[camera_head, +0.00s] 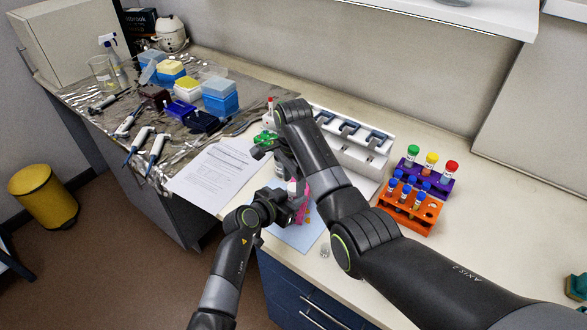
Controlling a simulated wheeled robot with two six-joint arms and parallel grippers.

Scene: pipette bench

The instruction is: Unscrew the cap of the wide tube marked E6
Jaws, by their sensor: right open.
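Wide tubes with green (413,150), yellow (431,158) and red (451,167) caps stand upright in a purple rack (440,187) at the right. I cannot read E6 on any of them. My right gripper (270,155) is open at the centre, far left of that rack. A green thing (262,138) shows close to its fingers; I cannot tell whether it is a cap. My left gripper (298,205) is just below it, over a pale blue mat (296,236), beside something pink (304,206). Its fingers are largely hidden, so its hold is unclear.
An orange rack (408,215) with several blue-capped tubes stands before the purple one. A white pipette stand (362,156) is partly behind my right arm. Papers (213,174), pipettes (140,142) and tip boxes (219,95) lie left.

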